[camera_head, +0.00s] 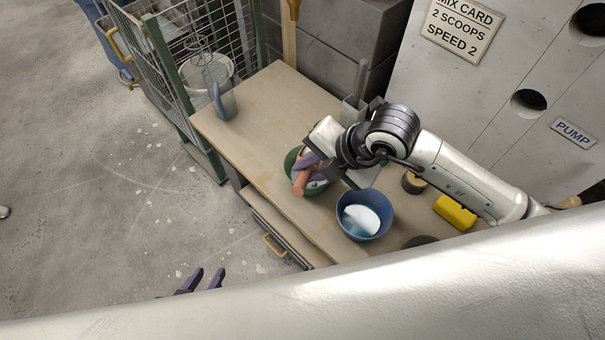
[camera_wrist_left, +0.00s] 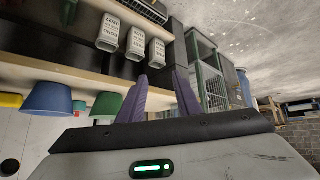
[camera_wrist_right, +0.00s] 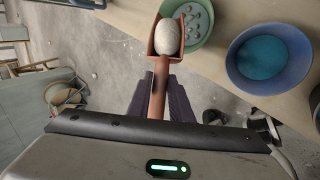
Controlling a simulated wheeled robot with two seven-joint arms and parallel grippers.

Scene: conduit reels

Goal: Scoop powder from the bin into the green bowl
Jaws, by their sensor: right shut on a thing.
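My right gripper (camera_head: 309,161) is shut on the handle of a terracotta scoop (camera_wrist_right: 163,50). A rounded whitish powder heap (camera_wrist_right: 167,36) fills the scoop. The scoop overlaps the near side of the green bowl (camera_wrist_right: 200,40) in the right wrist view; the bowl's inside shows several round spots. The head view shows the green bowl (camera_head: 291,160) partly hidden under the gripper and scoop. The blue bin (camera_head: 343,225) holds white powder beside it; its inside looks teal in the right wrist view (camera_wrist_right: 234,68). My left gripper (camera_head: 204,279) is open and empty, away from the bench.
The wooden bench (camera_head: 265,110) has clear room at its back left, near a grey-blue jug (camera_head: 226,103). A yellow block (camera_head: 455,212) and a dark round item (camera_head: 413,183) stand right of the bin. A wire cage trolley (camera_head: 185,50) adjoins the bench.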

